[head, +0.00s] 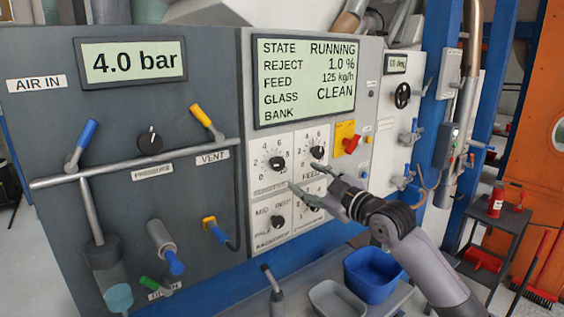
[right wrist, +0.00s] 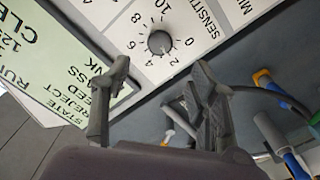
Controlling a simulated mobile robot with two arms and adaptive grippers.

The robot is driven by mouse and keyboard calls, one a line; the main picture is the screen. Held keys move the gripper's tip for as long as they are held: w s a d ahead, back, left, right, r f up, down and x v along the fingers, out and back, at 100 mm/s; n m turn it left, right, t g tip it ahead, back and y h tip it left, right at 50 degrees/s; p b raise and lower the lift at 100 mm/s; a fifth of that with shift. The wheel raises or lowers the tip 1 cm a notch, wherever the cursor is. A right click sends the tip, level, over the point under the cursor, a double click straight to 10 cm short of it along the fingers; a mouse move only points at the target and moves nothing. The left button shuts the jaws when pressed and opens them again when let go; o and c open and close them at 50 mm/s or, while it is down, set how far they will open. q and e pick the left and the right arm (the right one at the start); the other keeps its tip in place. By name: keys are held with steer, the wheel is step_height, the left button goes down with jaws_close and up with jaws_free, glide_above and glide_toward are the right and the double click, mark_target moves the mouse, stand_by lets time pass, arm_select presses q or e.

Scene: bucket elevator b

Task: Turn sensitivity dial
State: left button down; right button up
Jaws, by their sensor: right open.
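The sensitivity dial (head: 277,163) is a small dark round knob on a white plate with a number scale, at the upper left of a group of dials. In the right wrist view the dial (right wrist: 160,42) shows beyond my fingertips, roughly centred between them, with part of its label readable. My right gripper (head: 307,178) is in front of the panel, its fingers spread and pointing toward the dial. The open fingers (right wrist: 163,78) hold nothing and appear apart from the dial. My left gripper is out of view.
The feed dial (head: 317,153) is close to the right, with more dials below. The display (head: 305,80) reads RUNNING and CLEAN. A red switch on yellow (head: 347,140) is further right. A blue bin (head: 372,276) and a grey tray (head: 336,299) stand below.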

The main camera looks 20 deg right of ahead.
mark_target(280, 166)
steer(key=p+x, duration=0.2)
steer(key=x, duration=0.9)
steer(key=shift+f+p, duration=0.1)
steer(key=shift+p, duration=0.25)
steer(key=shift+c, duration=0.6)
steer(key=c, duration=1)
steer(key=shift+c, duration=0.2)
steer(key=shift+m, duration=0.4)
steer(key=m, duration=0.2)
steer(key=shift+m, duration=0.4)
steer(key=shift+m+p, duration=0.55)
steer(key=shift+m, duration=1.55)
